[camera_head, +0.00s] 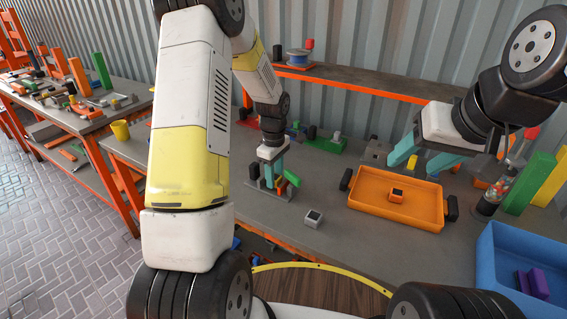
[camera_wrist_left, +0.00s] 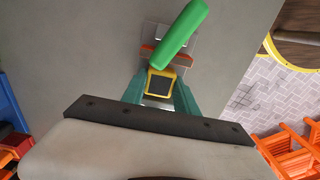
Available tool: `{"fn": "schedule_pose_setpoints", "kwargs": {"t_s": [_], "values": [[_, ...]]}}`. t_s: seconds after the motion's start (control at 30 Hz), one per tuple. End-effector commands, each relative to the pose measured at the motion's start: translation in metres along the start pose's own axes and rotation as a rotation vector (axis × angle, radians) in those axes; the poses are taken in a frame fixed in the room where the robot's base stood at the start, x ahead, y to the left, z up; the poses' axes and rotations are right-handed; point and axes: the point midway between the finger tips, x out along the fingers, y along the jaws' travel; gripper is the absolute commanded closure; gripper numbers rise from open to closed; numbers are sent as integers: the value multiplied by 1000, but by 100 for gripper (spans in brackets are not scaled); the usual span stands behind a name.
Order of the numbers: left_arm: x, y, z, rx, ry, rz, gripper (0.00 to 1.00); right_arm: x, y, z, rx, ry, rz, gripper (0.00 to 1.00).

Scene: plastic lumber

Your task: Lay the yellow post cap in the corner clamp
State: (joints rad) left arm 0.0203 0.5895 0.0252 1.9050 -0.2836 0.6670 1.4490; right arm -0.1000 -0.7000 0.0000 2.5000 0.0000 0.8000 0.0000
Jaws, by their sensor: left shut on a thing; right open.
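My left gripper (camera_head: 268,176) points down over the corner clamp (camera_head: 256,184), a grey plate with a green handle, on the grey table. In the left wrist view, its teal fingers (camera_wrist_left: 160,92) are shut on the yellow post cap (camera_wrist_left: 161,83), a small square with a yellow rim and dark middle. The cap lies close to the clamp's orange bar (camera_wrist_left: 155,53), below the green handle (camera_wrist_left: 180,28). I cannot tell whether the cap touches the clamp. In the head view the cap is not clearly visible. My right gripper (camera_head: 424,163) is open and empty above the table's right side.
An orange tray (camera_head: 370,205) holds a small orange and black piece (camera_head: 396,195). A small grey-white block (camera_head: 313,218) lies in front of the clamp. A blue bin (camera_head: 500,270) and green and yellow posts (camera_head: 530,182) stand at the right. Table around the grey-white block is clear.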

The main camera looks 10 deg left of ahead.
Motion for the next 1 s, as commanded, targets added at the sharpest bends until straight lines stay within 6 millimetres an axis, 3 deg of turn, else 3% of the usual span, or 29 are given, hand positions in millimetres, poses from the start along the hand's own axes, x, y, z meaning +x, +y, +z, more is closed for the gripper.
{"fn": "schedule_pose_setpoints", "kwargs": {"t_s": [0.37, 0.4, 0.5, 0.83, 1.0], "values": [[8, 0, 0, 0, 0, -1, 100, 0, 0, 0, 0, 0, 0, 43], [8, 0, 0, 0, 0, -1, 61, 0, 0, 0, 0, 0, 0, 43], [8, 0, 0, 0, 0, 0, 41, 0, 0, 0, 0, 0, 0, 43], [6, 0, 0, 0, 0, 1, 39, 0, 0, 0, 0, 0, 0, 43], [-13, 1, 0, -1, 1, 4, 39, 0, 0, 0, 0, 0, 0, 43]]}}
